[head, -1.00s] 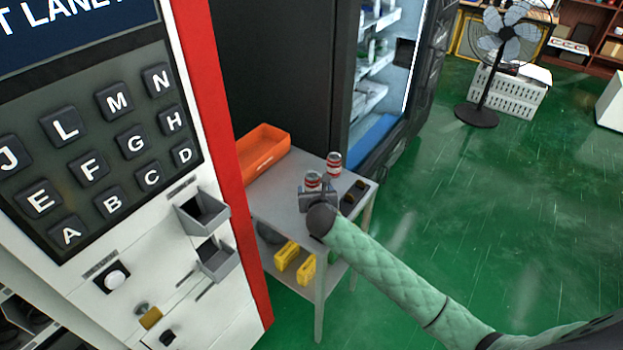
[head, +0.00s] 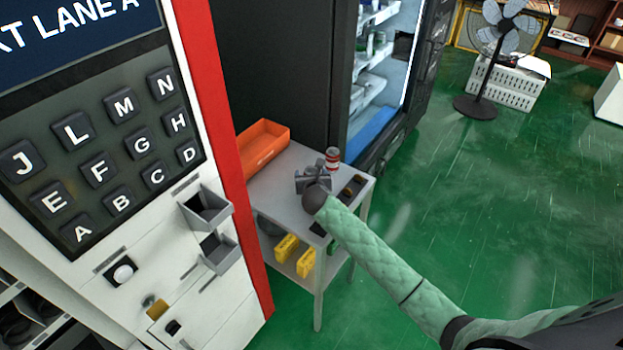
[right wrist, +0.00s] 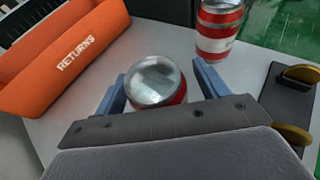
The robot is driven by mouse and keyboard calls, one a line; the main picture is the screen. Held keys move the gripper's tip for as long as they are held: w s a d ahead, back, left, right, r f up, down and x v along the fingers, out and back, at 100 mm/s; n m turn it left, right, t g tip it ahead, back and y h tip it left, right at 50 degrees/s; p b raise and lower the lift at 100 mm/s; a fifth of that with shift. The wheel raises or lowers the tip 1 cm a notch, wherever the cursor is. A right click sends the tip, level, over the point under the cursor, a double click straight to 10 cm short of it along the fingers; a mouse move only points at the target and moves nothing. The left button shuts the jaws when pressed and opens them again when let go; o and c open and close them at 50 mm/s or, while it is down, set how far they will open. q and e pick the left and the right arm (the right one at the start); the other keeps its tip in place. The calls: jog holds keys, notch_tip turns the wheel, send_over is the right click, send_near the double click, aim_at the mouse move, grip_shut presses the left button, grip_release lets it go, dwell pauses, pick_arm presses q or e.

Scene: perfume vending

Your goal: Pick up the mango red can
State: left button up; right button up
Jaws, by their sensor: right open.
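Two red-and-white cans stand on a small grey table (head: 285,178). I cannot read on either can which is the mango one. In the right wrist view the near can (right wrist: 157,82) stands between the blue fingers of my right gripper (right wrist: 160,88), its silver top showing. My right gripper is open, with a finger on each side of that can; I cannot tell whether they touch it. In the head view the gripper (head: 313,174) mostly hides the near can. The other can (head: 332,158) stands just behind, and also shows in the wrist view (right wrist: 220,32). My left gripper is out of view.
An orange RETURNS bin (head: 263,148) sits at the table's back left. A dark holder with gold discs (right wrist: 295,105) lies right of the gripper. The keypad machine (head: 100,160) stands left, an open lit cooler (head: 385,60) behind. Yellow boxes (head: 287,247) sit on the lower shelf.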

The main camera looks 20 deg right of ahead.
jog(key=shift+c, duration=0.2)
jog(key=c, duration=1.1)
jog(key=shift+r, duration=0.15)
